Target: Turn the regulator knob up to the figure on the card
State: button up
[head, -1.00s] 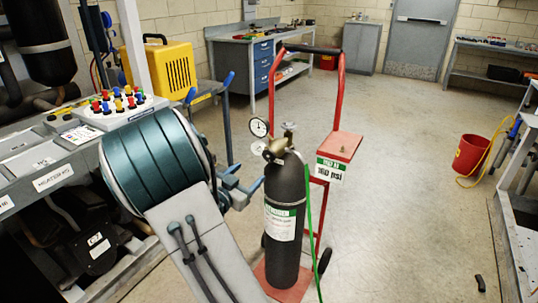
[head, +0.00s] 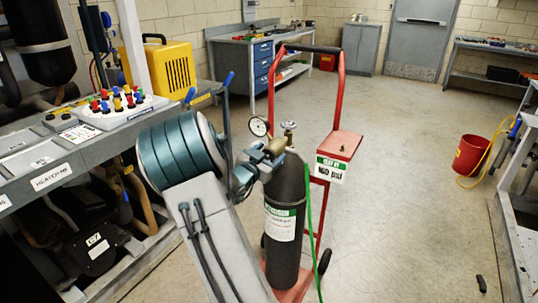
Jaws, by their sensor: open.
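The dark gas cylinder (head: 285,225) stands upright on a red hand truck (head: 340,90). A brass regulator (head: 276,148) sits at its top, with a round white gauge (head: 258,127) on the left. The gauge needle is too small to read. The card (head: 331,169), green and white, hangs from the truck's shelf and reads 160 psi. My gripper (head: 253,166) is open at the left side of the regulator, by its knob. The knob is largely hidden by the gripper, and I cannot tell whether they touch.
A green hose (head: 309,215) runs down the cylinder's right side. On the left is a grey bench (head: 40,185) with a panel of coloured knobs (head: 120,104). A yellow case (head: 170,68) stands behind it. A red bucket (head: 470,154) stands right; the floor between is clear.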

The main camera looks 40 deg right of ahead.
jog(key=shift+c, duration=0.4)
jog(key=c, duration=0.9)
jog(key=shift+f+m+b, duration=0.2)
jog(key=shift+m+b, duration=0.2)
jog(key=shift+b, duration=0.35)
jog(key=shift+r+m, duration=0.1)
jog(key=shift+m, duration=0.2)
jog(key=o, duration=1)
jog(key=shift+a, duration=0.1)
